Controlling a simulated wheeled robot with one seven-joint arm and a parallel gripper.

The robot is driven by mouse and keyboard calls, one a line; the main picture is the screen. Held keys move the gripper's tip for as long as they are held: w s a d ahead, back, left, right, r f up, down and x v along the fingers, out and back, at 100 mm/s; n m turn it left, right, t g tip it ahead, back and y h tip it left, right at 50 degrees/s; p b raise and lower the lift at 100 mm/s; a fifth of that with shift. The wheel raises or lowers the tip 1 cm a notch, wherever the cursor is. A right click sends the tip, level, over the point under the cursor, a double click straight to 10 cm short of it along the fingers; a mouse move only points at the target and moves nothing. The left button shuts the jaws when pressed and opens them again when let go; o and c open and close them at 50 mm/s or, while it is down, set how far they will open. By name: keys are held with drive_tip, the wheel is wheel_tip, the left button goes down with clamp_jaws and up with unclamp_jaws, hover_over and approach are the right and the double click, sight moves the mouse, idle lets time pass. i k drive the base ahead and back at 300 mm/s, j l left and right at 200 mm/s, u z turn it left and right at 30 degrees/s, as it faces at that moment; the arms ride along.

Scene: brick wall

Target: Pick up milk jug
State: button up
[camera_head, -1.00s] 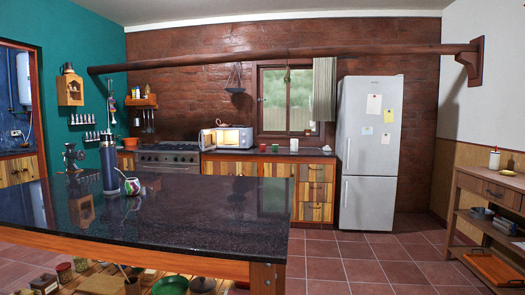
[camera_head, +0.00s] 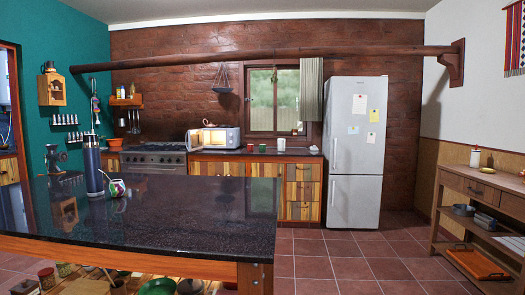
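I cannot make out a milk jug for certain. A small white vessel (camera_head: 281,145) stands on the back counter (camera_head: 262,152) below the window, to the right of a red cup (camera_head: 262,148). It is too small to tell whether it is a jug. A white container (camera_head: 475,157) stands on the wooden side table at the right; its kind is also unclear. My gripper is not in view.
A dark stone-topped island (camera_head: 170,225) fills the left foreground, with a blue flask (camera_head: 92,166) and a patterned mate cup (camera_head: 117,187) on it. Tiled floor (camera_head: 345,262) lies open between the island and the side table (camera_head: 455,188). A fridge (camera_head: 355,150) stands behind.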

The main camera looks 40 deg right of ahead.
sight(281, 142)
drive_tip(key=i+l+z, duration=0.45)
drive_tip(key=l, duration=0.25)
drive_tip(key=i+l+z, duration=0.95)
drive_tip(key=i+j+z, duration=0.1)
drive_tip(key=i+z, duration=0.25)
drive_tip(key=i, duration=1.55)
drive_tip(key=i+u, duration=0.15)
drive_tip(key=i, duration=0.3)
drive_tip(key=i+l+u, duration=0.15)
drive_tip(key=i, duration=0.35)
drive_tip(key=i+u, duration=0.15)
drive_tip(key=i, duration=0.3)
drive_tip(key=i+l+u, duration=0.15)
drive_tip(key=i, duration=0.3)
drive_tip(key=i+j+u, duration=0.2)
drive_tip(key=i+u, duration=0.2)
drive_tip(key=i, duration=0.35)
drive_tip(key=i+u, duration=0.4)
drive_tip(key=i, duration=0.35)
